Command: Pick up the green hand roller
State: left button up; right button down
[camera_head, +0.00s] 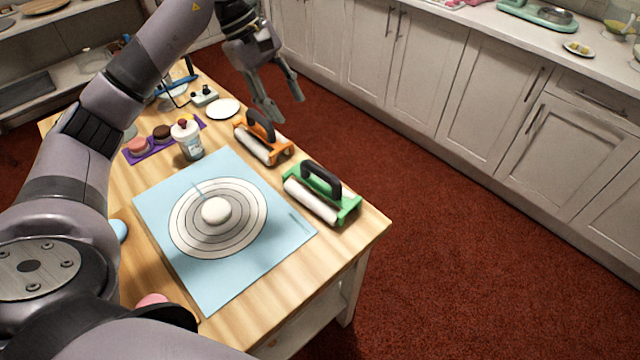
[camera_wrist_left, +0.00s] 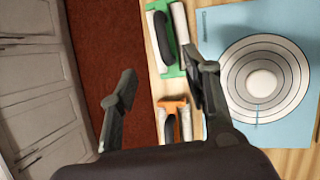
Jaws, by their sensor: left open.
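The green hand roller (camera_head: 322,194) lies on the wooden table near its right corner, beside the blue mat. It has a green frame, a black handle and a white roller. In the left wrist view the green hand roller (camera_wrist_left: 167,42) is at the top, beyond the fingers. My left gripper (camera_head: 279,107) is open and empty, above and past the table's far right edge, apart from the roller. Its two fingers (camera_wrist_left: 160,98) also show in the left wrist view. My right gripper is not in view.
An orange hand roller (camera_head: 263,138) lies just behind the green one. The blue mat (camera_head: 160,205) with printed circles holds a white dough ball (camera_head: 216,210). A bottle (camera_head: 187,139) and white plate (camera_head: 223,109) stand behind. Red floor separates table and cabinets (camera_head: 430,70).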

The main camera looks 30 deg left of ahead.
pick_arm(q)
notch_tip(320, 180, down, 3)
jog(key=b, duration=0.2)
jog(key=p, duration=0.2)
send_near(318, 168)
jog(key=x, duration=0.5)
jog(key=shift+s+f, duration=0.1)
jog(key=shift+d+f, duration=0.3)
jog(key=shift+f, duration=0.2)
jog(key=shift+d+f+p, duration=0.15)
jog(key=shift+f+p, duration=0.1)
jog(key=shift+p, duration=0.25)
jog(key=x, duration=0.1)
jog(key=p+x, duration=0.1)
jog(key=x, duration=0.1)
jog(key=shift+w+d+f, duration=0.1)
jog(key=shift+w+f, duration=0.15)
jog(key=shift+f, duration=0.05)
jog(key=shift+d+f, duration=0.1)
jog(key=shift+f, duration=0.35)
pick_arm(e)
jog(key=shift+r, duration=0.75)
pick_arm(q)
jog(key=shift+c, duration=0.3)
